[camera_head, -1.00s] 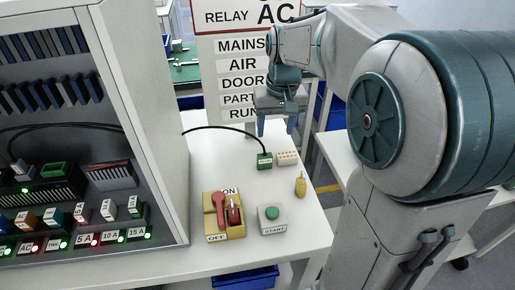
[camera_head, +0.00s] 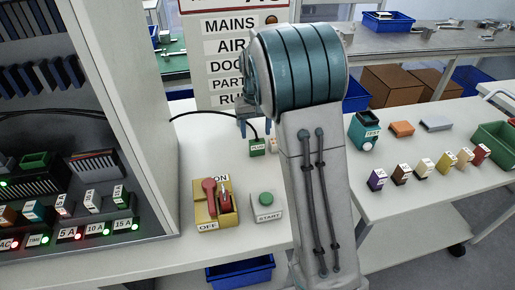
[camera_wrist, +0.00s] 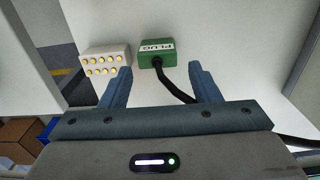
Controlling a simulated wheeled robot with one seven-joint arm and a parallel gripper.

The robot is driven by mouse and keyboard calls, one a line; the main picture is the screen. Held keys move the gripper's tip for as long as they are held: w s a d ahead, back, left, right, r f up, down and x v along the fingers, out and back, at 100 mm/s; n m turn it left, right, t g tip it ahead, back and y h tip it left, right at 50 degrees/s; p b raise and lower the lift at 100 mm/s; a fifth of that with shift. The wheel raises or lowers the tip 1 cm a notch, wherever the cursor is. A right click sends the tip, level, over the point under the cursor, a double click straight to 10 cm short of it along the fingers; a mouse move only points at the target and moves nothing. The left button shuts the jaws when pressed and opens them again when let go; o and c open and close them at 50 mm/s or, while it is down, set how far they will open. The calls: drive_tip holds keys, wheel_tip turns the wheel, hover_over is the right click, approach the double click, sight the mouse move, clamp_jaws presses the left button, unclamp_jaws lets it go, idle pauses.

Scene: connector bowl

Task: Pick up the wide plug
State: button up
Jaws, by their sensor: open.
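A green block labelled "PLUG" (camera_head: 257,148) lies on the white bench with a black cable running from it. In the wrist view the green plug (camera_wrist: 156,47) lies ahead of my gripper (camera_wrist: 161,72), between the lines of its two blue fingers, with the cable passing back between them. My gripper is open and empty. A white block with two rows of yellow pins (camera_wrist: 105,60) lies left of the plug, ahead of the left finger. In the head view my gripper (camera_head: 247,128) is behind my arm, close to the plug, and partly hidden.
A yellow switch box with red levers (camera_head: 213,205) and a START button box (camera_head: 266,206) stand nearer on the bench. A grey cabinet (camera_head: 150,150) bounds the left. A second table (camera_head: 400,205) at right holds small labelled blocks and a green bin (camera_head: 494,142).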

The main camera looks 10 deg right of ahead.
sight(257, 140)
drive_tip(key=f, duration=0.5)
drive_tip(key=shift+d+f, duration=0.2)
drive_tip(key=shift+f, duration=0.2)
drive_tip(key=c, duration=0.8)
